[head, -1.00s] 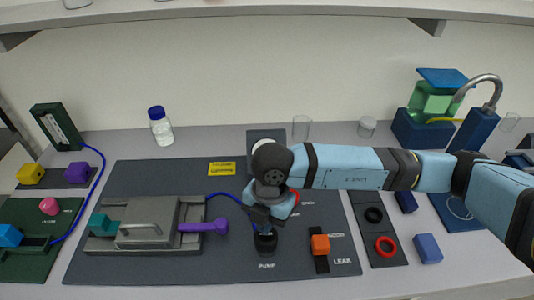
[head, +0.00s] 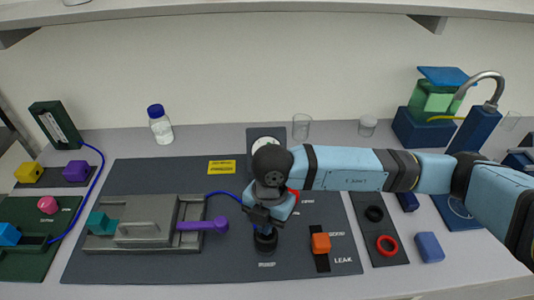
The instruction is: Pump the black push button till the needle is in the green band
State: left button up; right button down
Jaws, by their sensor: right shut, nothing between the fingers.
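The black push button (head: 265,244) stands on the dark grey mat, just behind the PUMP label. My right gripper (head: 263,224) is shut and empty, pointing down right over the button; I cannot tell whether its tips touch the button. The gauge (head: 259,134) stands behind my right wrist. Only its upper edge shows, so the needle and the green band are hidden. My left gripper is not in view.
An orange block (head: 320,243) sits on a black strip by the LEAK label. A grey clamp with a purple lever (head: 203,225) stands left of the button. A blue tube (head: 228,195) runs towards the button area. A blue-capped bottle (head: 160,125) stands at the back.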

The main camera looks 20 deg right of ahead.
jog(key=shift+f+b, duration=1.2)
jog(key=shift+f, duration=0.65)
jog(key=shift+r+p, duration=1.65)
jog(key=shift+r, duration=0.8)
jog(key=shift+f, duration=0.1)
